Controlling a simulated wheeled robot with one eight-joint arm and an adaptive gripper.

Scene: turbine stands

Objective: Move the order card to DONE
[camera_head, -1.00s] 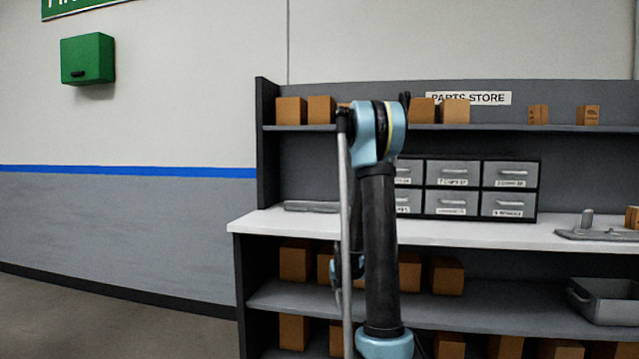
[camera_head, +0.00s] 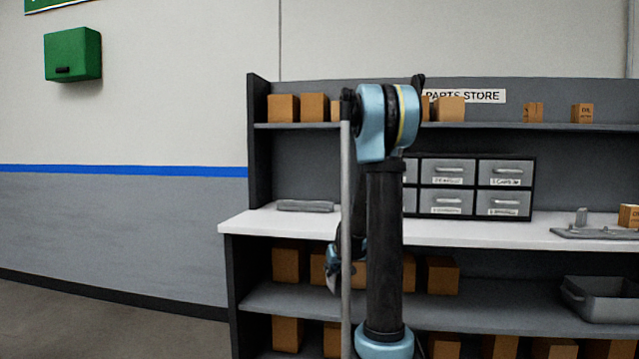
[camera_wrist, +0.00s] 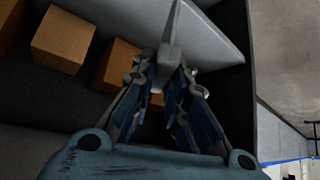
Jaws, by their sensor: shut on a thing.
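My gripper (camera_wrist: 160,88) is shut on a thin grey thing (camera_wrist: 171,45) that sticks out past the fingertips in the wrist view. It is seen nearly edge-on, so I cannot tell whether it is the order card. In the head view my gripper (camera_head: 334,272) hangs low at the left of my arm, in front of the shelving below the white worktop. The held thing cannot be made out there. No DONE marking can be read in either view.
The PARTS STORE shelving (camera_head: 258,180) has a white worktop (camera_head: 290,225), several brown boxes (camera_head: 442,275), labelled drawers (camera_head: 447,172) and a grey bin (camera_head: 600,298). A green box (camera_head: 73,54) hangs on the left wall. The floor at left is clear.

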